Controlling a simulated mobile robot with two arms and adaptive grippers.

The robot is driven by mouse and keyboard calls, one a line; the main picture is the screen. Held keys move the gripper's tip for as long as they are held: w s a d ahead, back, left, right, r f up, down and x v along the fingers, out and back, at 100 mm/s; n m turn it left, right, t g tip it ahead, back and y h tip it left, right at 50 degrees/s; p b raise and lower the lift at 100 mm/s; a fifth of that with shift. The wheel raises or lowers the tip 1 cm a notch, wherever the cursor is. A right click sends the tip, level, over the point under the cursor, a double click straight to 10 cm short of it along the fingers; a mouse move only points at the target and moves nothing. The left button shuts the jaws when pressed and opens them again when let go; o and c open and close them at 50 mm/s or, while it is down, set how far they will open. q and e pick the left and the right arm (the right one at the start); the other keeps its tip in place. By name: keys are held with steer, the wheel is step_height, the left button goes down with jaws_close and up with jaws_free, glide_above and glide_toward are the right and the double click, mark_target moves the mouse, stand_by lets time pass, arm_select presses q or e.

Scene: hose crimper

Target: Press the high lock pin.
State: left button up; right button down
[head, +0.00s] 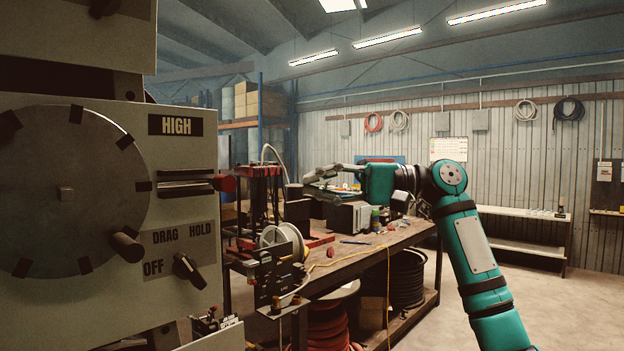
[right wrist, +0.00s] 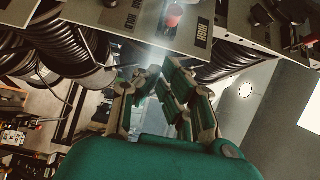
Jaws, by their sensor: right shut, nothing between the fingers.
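The crimper's grey panel (head: 180,120) fills the left of the head view, with a black HIGH label (head: 176,125). Below the label, a dark slotted bar ends in a red knob (head: 224,183) at the panel's right edge; it appears to be the high lock pin. In the right wrist view the red knob (right wrist: 173,15) is near the top, beside the HIGH label (right wrist: 203,31). My right gripper (head: 322,172) is shut and empty, right of the panel and apart from the knob. It also shows in the wrist view (right wrist: 153,88). My left gripper is out of view.
A round dial (head: 70,190) with a peg handle and a DRAG/HOLD/OFF switch (head: 188,268) are on the panel. A workbench (head: 375,250) with a hose reel and tools stands behind, beneath my right arm. Open floor lies at the right.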

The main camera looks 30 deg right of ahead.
mark_target(233, 187)
steer(key=w+a+p, duration=0.1)
steer(key=a+p, duration=0.3)
steer(key=a, duration=0.6)
steer(key=shift+w, duration=0.25)
steer(key=shift+w+a, duration=0.1)
steer(key=shift+a, duration=0.15)
steer(key=a, duration=0.1)
steer(key=s+a, duration=0.1)
steer(key=a, duration=0.1)
steer(key=shift+s, duration=0.15)
steer(key=shift+p, duration=0.35)
